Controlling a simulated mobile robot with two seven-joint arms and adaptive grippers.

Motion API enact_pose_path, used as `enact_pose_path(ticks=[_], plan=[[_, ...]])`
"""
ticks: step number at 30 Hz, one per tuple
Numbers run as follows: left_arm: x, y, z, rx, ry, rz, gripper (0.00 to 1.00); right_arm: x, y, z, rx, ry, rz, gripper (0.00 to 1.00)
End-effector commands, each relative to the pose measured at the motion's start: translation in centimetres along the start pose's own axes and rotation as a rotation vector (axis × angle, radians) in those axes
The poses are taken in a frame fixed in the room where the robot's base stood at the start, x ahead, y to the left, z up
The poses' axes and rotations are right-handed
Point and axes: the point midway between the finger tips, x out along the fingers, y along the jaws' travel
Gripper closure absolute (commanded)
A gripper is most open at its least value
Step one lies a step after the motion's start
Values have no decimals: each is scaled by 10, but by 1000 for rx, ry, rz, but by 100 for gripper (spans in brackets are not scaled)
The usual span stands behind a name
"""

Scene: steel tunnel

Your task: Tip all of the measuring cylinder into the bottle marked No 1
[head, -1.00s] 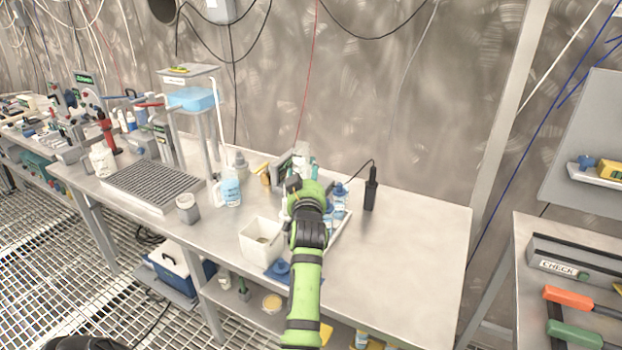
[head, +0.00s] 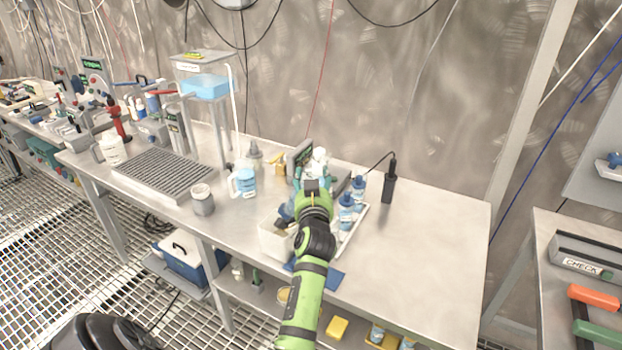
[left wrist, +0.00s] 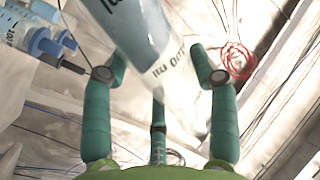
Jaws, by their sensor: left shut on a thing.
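My left gripper (head: 318,180) is above the bench, at the top of the green arm. In the left wrist view its teal fingers (left wrist: 160,75) are on either side of a clear, labelled vessel (left wrist: 150,45) with blue-grey in its upper part. Its lettering is too blurred to read, and I cannot tell whether it is the measuring cylinder. In the head view the gripper mostly hides it. Blue-capped bottles (head: 346,208) stand right of the gripper, one (head: 358,187) farther back; they also show in the left wrist view (left wrist: 45,45). I cannot read which is No 1. My right gripper is not in view.
A white tray (head: 352,238) is beside the bottles, and a white bin (head: 273,240) is left of my arm. A jug (head: 243,181), a grey jar (head: 202,200) and a drain grid (head: 165,172) lie farther left. A black handset (head: 389,184) stands right; the bench beyond is clear.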

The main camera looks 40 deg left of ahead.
Motion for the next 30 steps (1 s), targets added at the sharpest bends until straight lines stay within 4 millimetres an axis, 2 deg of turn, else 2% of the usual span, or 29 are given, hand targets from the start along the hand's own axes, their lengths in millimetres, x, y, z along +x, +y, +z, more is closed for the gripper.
enact_pose_path(ticks=[5,12,23,30], plan=[[0,-1,0,32,1,1,77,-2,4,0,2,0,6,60],[-2,-4,9,189,1,0,77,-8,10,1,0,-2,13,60],[-3,-4,10,210,2,0,77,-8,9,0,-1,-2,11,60],[-2,-6,19,283,1,1,77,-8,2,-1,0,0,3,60]])
